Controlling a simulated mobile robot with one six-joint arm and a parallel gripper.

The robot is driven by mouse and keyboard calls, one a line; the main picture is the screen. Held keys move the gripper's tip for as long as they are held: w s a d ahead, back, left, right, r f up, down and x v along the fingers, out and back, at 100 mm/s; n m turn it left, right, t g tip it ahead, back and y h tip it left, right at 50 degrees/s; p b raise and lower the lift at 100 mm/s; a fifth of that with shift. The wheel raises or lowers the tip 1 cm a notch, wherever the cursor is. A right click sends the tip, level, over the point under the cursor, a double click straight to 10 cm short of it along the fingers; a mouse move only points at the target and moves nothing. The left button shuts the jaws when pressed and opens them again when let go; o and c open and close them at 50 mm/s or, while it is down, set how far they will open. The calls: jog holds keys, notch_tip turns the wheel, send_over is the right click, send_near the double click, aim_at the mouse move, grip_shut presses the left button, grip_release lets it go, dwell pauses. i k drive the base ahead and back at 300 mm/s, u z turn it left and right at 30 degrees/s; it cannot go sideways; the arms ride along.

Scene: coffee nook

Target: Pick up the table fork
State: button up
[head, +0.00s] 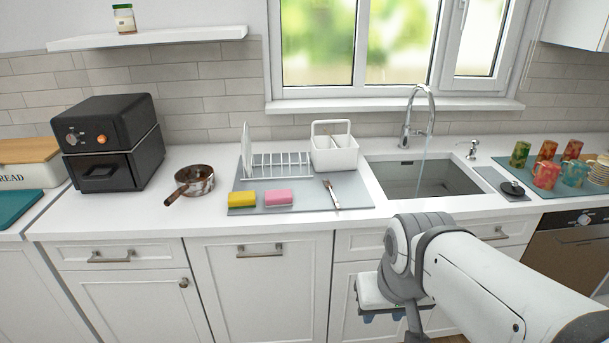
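The table fork (331,193) lies on the grey drying mat (352,190), right of the pink sponge and in front of the white caddy. It points roughly front to back, with a lighter and a brownish part. My gripper (384,316) is low in front of the cabinets, below the counter's front edge and to the right of the fork, well apart from it. Only a small part of it shows beside my arm. Its fingers are mostly hidden, so I cannot tell whether it is open or shut.
A yellow sponge (242,199) and a pink sponge (278,197) lie left of the fork. Behind are a dish rack (281,165) and a white caddy (334,153). The sink (428,178) with running tap is to the right. A saucepan (195,180) stands left.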

aim_at(337, 207)
jog(key=i, duration=1)
jog(key=u, duration=0.05)
